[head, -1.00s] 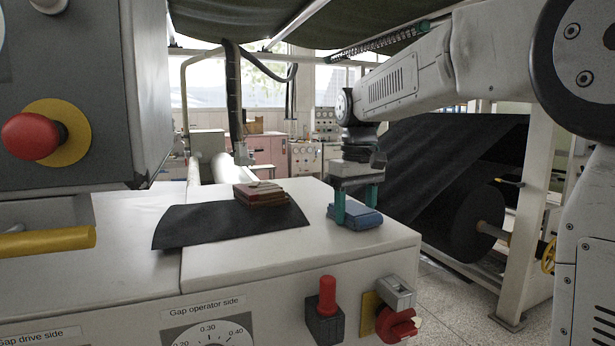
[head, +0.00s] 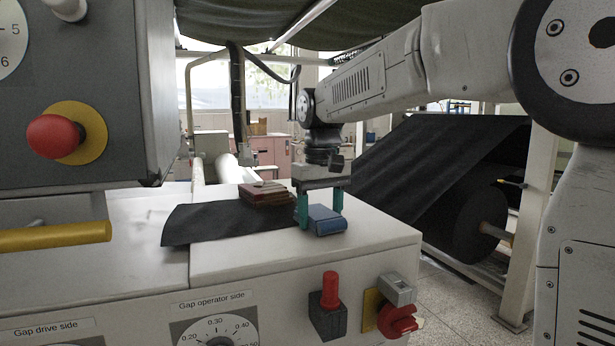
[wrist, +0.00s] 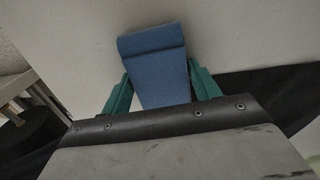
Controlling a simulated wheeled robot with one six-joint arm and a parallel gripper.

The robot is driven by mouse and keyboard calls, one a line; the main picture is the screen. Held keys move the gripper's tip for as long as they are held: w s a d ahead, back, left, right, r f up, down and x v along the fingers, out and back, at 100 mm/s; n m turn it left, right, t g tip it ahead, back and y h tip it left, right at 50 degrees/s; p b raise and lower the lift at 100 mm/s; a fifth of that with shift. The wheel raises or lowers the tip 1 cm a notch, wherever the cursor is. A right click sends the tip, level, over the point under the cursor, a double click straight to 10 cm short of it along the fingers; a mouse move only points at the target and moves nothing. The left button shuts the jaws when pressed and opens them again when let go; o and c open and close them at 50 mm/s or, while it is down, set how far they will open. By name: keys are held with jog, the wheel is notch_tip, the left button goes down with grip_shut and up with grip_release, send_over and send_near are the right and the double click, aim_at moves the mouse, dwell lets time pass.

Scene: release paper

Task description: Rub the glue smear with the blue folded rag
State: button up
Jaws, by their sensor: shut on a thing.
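The blue folded rag (head: 327,222) is between the two green fingers of my gripper (head: 320,208), over the white machine top just right of the black sheet. My gripper is shut on it and points down. I cannot tell whether the rag touches the top or hangs slightly above it. In the wrist view the rag (wrist: 155,65) sticks out past the fingers (wrist: 160,88), above the pale surface. I cannot make out the glue smear in either view.
The black sheet (head: 205,224) lies on the white top (head: 270,255), with a reddish-brown stack (head: 265,194) at its back. A control box with a red button (head: 55,137) stands at the left. Red controls (head: 330,285) sit on the front face. A large black roll (head: 465,220) stands beyond the right edge.

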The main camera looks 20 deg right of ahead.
jog(key=shift+a, duration=0.8)
jog(key=shift+a+r, duration=0.15)
jog(key=shift+r, duration=0.45)
jog(key=shift+a+r, duration=0.15)
jog(key=shift+r, duration=3.3)
